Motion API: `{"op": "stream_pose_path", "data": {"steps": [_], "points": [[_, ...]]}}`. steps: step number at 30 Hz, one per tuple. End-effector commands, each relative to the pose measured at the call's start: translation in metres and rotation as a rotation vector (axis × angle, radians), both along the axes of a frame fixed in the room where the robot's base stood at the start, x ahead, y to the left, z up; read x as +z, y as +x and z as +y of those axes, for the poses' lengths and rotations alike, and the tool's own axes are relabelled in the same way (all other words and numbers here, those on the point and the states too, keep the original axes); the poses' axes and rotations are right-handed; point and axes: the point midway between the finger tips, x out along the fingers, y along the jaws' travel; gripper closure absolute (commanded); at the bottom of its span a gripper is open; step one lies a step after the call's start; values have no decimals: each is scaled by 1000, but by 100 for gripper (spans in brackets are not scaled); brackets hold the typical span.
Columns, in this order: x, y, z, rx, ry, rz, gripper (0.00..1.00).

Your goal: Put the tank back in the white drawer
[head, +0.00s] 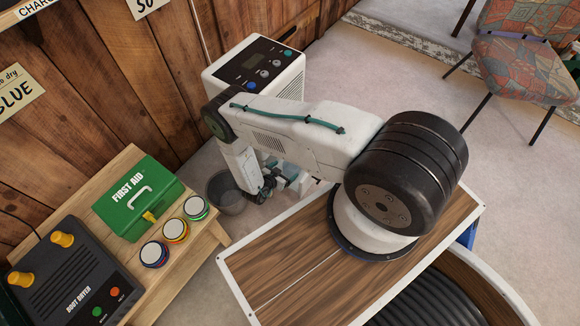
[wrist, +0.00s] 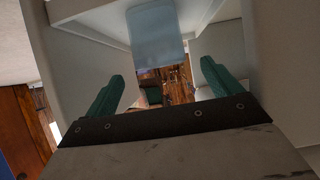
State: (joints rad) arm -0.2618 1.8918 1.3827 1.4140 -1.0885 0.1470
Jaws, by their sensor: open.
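My gripper (head: 282,180) hangs beside the white machine (head: 255,70) with a control panel, low in front of its body. In the wrist view its two green fingers (wrist: 163,88) stand apart with nothing seen held between them. A pale blue-grey smooth piece (wrist: 155,36) is just beyond the fingertips, framed by white walls (wrist: 75,10); I cannot tell whether these are the tank and the white drawer. My arm hides the machine's lower front.
A wooden bench (head: 205,250) at left bears a green first aid box (head: 140,198), several round tins (head: 176,230) and a boot dryer (head: 70,275). A patterned chair (head: 525,60) stands at upper right. Carpet between is clear.

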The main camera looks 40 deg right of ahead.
Motion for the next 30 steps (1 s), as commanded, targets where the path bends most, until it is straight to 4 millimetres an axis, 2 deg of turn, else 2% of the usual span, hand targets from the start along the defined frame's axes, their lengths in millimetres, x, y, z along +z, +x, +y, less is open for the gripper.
{"op": "stream_pose_path", "data": {"steps": [3, 7, 20, 26, 30], "points": [[11, -5, 19, 4, 0, -1, 10], [17, -11, 30, 2, -1, 0, 10], [20, -13, 36, 0, 1, 0, 10], [6, -17, 45, 27, 84, 59, 10], [-12, -25, 63, 74, 215, 156, 10]]}}
